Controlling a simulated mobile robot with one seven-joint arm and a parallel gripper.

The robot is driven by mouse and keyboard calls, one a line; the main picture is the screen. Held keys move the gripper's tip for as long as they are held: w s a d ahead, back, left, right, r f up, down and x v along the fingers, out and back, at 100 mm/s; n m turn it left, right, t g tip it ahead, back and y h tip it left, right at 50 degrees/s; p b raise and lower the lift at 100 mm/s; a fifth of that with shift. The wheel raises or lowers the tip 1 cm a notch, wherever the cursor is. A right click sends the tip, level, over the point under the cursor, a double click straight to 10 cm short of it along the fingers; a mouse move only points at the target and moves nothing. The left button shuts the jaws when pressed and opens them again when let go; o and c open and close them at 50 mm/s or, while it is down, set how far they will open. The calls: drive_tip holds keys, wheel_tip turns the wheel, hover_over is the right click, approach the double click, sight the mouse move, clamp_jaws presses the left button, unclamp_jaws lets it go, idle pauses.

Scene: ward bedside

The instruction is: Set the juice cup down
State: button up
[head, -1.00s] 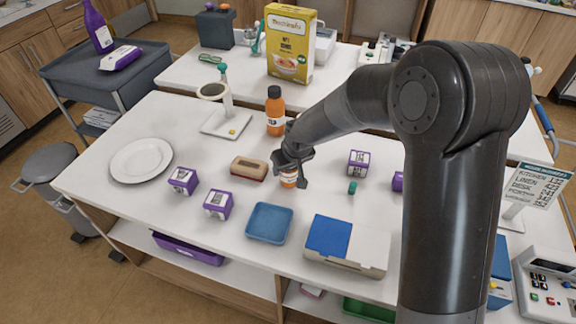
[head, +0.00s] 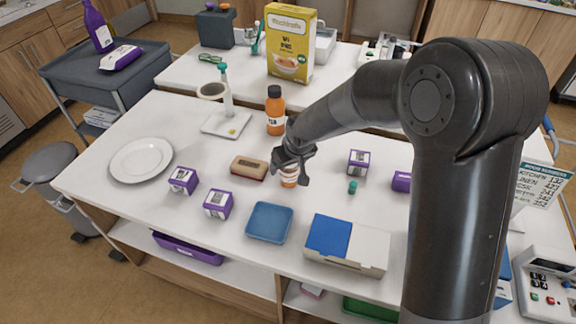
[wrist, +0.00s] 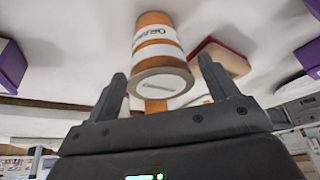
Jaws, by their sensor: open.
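The juice cup (wrist: 158,45) is orange and white with lettering on its side. In the wrist view it is just beyond my gripper's fingertips, between their lines. In the head view the cup (head: 289,177) stands on the white table (head: 330,200), partly hidden by my gripper (head: 292,164). In the wrist view the two fingers of my gripper (wrist: 160,85) are spread wide, with a gap on both sides of the cup. The gripper is open and holds nothing.
A wood-topped red block (head: 249,167) is left of the cup, and an orange bottle (head: 275,112) stands behind. A blue tray (head: 269,222) and a blue-white box (head: 346,244) are in front. Purple boxes (head: 217,204) stand left. A small green item (head: 352,187) lies right.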

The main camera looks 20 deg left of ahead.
drive_tip(key=v, duration=1)
drive_tip(key=shift+r, duration=0.25)
drive_tip(key=shift+s+d, duration=0.1)
drive_tip(key=s+d+r+m+t+h, duration=0.1)
drive_tip(key=s+d+r, duration=0.15)
drive_tip(key=d, duration=0.35)
drive_tip(key=s+d+r+m+h, duration=0.1)
drive_tip(key=d+r+m, duration=0.1)
drive_tip(key=d+r, duration=0.35)
drive_tip(key=s+d+r+m+t, duration=0.1)
drive_tip(key=s+d+r, duration=0.1)
drive_tip(key=d, duration=0.5)
drive_tip(key=s+d+r+m+h, duration=0.1)
drive_tip(key=s+d+m, duration=0.4)
drive_tip(key=s+d, duration=0.8)
drive_tip(key=shift+s+d+r, duration=0.3)
drive_tip(key=shift+s+r, duration=0.25)
drive_tip(key=shift+s, duration=0.35)
idle(2.6)
